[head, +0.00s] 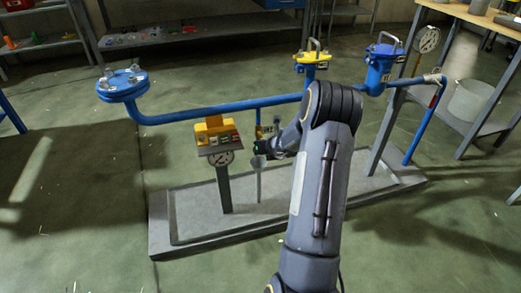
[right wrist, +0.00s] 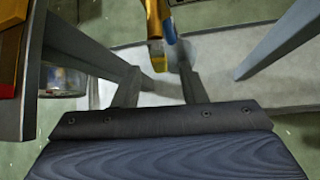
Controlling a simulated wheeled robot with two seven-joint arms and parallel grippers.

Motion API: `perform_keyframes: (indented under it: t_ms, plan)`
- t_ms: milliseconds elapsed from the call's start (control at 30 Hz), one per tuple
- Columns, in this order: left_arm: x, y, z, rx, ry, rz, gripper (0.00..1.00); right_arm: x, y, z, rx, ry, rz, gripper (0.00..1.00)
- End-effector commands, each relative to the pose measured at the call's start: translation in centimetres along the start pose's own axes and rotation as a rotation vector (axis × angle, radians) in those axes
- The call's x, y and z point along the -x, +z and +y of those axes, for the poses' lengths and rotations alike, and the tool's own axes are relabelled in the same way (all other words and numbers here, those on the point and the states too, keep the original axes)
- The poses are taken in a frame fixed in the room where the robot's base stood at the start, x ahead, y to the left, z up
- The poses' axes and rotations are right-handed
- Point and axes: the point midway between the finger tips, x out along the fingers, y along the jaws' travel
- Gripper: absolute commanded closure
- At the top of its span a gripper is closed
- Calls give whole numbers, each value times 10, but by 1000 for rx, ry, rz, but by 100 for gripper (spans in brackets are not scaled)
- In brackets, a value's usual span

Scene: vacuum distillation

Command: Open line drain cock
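The line drain cock is a small brass-yellow fitting (head: 258,117) under the long blue pipe (head: 220,110). In the right wrist view its brass body (right wrist: 154,18) hangs at the top centre, with a blue part (right wrist: 168,30) beside it. My right gripper (head: 263,147) reaches in just below the cock, partly hidden behind my own forearm. In the right wrist view its two dark fingers (right wrist: 160,82) stand apart with nothing visible held between them. The cock's lower end appears just beyond the fingertips; I cannot tell whether they touch. My left gripper is not in view.
A yellow box with a gauge (head: 216,135) stands on a post close left of the gripper. A grey funnel-like cup (head: 258,163) is below the cock. A grey plinth (head: 190,222) lies underneath. Blue vessels (head: 380,67) and a workbench (head: 480,20) stand right. Floor at left is open.

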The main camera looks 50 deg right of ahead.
Motion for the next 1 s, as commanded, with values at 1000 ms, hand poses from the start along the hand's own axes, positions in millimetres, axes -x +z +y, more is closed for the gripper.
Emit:
perform_keyframes:
  t_ms: [1000]
  plan:
    - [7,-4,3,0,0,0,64,37,-1,0,-1,0,1,62]
